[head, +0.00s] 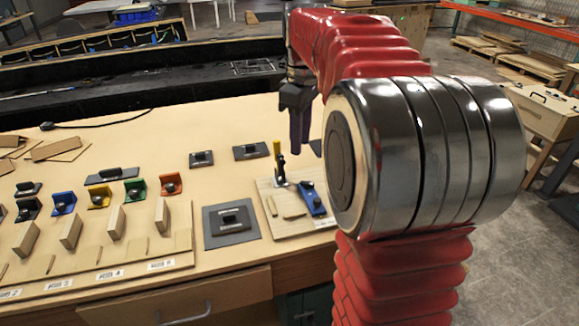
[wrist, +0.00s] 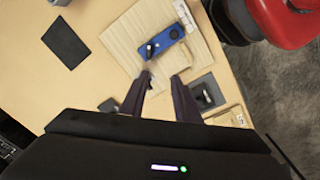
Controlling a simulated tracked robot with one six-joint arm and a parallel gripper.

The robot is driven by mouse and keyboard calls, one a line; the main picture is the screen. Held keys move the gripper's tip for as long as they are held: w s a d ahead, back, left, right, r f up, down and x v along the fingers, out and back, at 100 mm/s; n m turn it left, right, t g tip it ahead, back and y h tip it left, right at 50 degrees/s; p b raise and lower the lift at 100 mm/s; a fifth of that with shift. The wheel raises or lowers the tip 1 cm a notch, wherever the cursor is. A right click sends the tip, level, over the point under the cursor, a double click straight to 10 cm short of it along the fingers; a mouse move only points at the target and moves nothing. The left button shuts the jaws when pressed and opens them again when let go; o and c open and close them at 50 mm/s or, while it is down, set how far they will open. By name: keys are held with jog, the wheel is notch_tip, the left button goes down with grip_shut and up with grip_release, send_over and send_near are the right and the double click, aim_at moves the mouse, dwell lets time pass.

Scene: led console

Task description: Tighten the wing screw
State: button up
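A light wooden board (head: 290,222) on the bench carries a blue block (head: 315,203) with a small dark fitting on its top. The board (wrist: 125,32) and blue block (wrist: 166,43) also show in the wrist view, with a round dark spot and a black part on the block. I cannot tell whether either is the wing screw. A yellow-handled clamp (head: 277,151) stands at the board's back edge. My gripper (head: 300,128) hangs above the bench behind the board. In the wrist view my gripper (wrist: 162,84) has its dark fingers apart with nothing held between them.
A grey plate with a black block (head: 232,222) lies left of the board. Small dark plates (head: 201,159) lie behind. Coloured brackets (head: 135,189) and wooden pieces (head: 71,228) fill the bench's left.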

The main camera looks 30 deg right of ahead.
aim_at(307, 182)
jog(key=shift+n+g, duration=0.3)
jog(key=shift+n, duration=0.2)
jog(key=d, duration=0.1)
jog(key=w+d, duration=0.1)
jog(key=d+f, duration=0.1)
jog(key=shift+w+d, duration=0.3)
jog(key=shift+d, duration=0.1)
notch_tip(307, 182, down, 14)
jog(key=shift+r, duration=0.15)
jog(key=shift+c, duration=0.4)
grip_shut()
